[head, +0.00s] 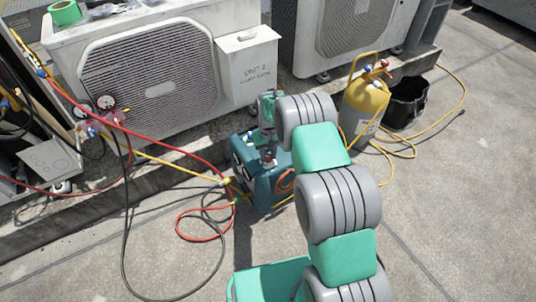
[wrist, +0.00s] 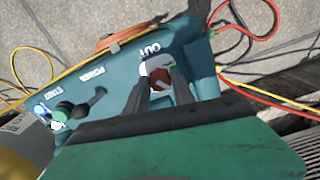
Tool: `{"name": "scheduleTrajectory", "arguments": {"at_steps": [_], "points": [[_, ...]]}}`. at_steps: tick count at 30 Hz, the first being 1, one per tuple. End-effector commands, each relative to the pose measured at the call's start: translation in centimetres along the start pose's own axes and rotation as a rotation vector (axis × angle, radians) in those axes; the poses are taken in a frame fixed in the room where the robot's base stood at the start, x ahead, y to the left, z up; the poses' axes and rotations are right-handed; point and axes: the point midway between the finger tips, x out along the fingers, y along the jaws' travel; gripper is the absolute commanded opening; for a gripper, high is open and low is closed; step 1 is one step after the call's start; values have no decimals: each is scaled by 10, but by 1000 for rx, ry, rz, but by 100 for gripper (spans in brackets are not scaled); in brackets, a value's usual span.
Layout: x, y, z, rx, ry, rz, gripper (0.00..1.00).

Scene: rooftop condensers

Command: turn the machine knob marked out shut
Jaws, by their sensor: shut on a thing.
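The teal machine (head: 268,188) stands on the rooftop floor in front of a condenser. In the wrist view its teal top panel (wrist: 205,65) carries the white word OUT, upside down, just above a red and white knob (wrist: 160,76). My gripper (wrist: 160,80) is shut on this knob, one dark finger on each side. The fingers hide part of the knob, and its exact turn angle is hard to tell. In the head view my gripper (head: 268,155) is over the machine's top, and the knob is too small there to make out.
Red, yellow and black hoses run left to a gauge set (head: 100,115). A yellow cylinder (head: 366,100) and black bucket (head: 408,103) stand right. Condensers (head: 150,80) stand behind.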

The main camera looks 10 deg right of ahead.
Motion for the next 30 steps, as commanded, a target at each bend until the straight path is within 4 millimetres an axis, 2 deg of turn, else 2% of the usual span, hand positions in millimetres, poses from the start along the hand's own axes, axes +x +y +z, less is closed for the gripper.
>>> {"name": "scheduleTrajectory", "arguments": {"at_steps": [15,21,30], "points": [[1,-1,1,441,-3,1,0],[1,-1,1,544,-4,1,0],[1,-1,1,607,-4,1,0]]}}
